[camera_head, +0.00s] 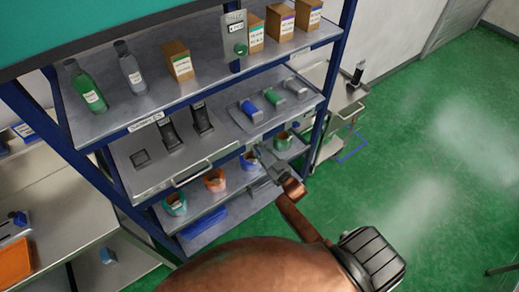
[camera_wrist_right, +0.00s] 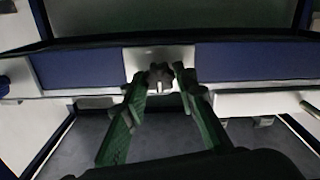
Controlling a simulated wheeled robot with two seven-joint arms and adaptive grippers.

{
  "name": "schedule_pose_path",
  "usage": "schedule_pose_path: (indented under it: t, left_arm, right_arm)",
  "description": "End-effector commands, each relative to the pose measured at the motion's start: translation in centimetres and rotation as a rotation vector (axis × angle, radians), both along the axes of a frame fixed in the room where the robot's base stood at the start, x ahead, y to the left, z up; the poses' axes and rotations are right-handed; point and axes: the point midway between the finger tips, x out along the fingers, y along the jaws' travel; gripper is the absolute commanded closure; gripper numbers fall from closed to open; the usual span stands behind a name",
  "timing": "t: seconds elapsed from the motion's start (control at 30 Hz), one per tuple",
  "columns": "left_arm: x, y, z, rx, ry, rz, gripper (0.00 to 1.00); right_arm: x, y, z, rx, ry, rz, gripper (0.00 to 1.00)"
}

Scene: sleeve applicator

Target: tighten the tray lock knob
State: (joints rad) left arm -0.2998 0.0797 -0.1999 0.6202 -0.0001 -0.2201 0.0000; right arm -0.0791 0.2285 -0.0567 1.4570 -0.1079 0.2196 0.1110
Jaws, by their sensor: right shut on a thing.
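In the right wrist view a dark lobed knob (camera_wrist_right: 160,77) stands on a pale metal plate (camera_wrist_right: 148,57) fixed across a blue bar. The two green-looking fingers of my right gripper (camera_wrist_right: 162,73) stand on either side of the knob and are shut on it. In the head view my right gripper (camera_head: 267,158) is at the front of the blue-framed rack, near its right end. The knob is hidden there behind the gripper and wrist. My left gripper shows in neither view.
The rack's pull-out tray (camera_head: 150,180) has a front handle (camera_head: 192,174) and holds dark fixtures. Orange (camera_head: 215,180) and teal (camera_head: 175,203) ring-shaped pieces sit on the shelf below. Bottles and cartons (camera_head: 178,62) stand on the top shelf. Green floor (camera_head: 420,150) is clear at right.

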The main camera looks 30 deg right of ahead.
Motion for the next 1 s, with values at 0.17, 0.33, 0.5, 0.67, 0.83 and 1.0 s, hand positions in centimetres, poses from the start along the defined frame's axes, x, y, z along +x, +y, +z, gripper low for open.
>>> schedule_pose_path:
  t: [0.17,0.33,0.5,0.67,0.83,1.0]
  left_arm:
    - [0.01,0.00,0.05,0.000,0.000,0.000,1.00]
    - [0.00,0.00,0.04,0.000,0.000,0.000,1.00]
    - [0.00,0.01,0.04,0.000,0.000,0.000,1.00]
    - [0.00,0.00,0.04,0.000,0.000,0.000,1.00]
    - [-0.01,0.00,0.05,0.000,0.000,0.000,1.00]
    - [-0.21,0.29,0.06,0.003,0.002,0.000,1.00]
  right_arm:
    - [-0.06,0.03,-0.20,0.011,0.004,0.000,0.98]
    - [-0.06,0.04,-0.21,0.012,0.005,0.000,0.98]
    - [-0.06,0.04,-0.21,0.011,0.005,0.000,0.69]
    - [-0.03,0.03,-0.13,0.010,0.003,0.001,0.58]
    - [-0.02,0.01,-0.07,0.009,0.002,0.000,0.56]
    - [-0.24,-0.01,-0.06,0.009,0.002,0.000,0.56]
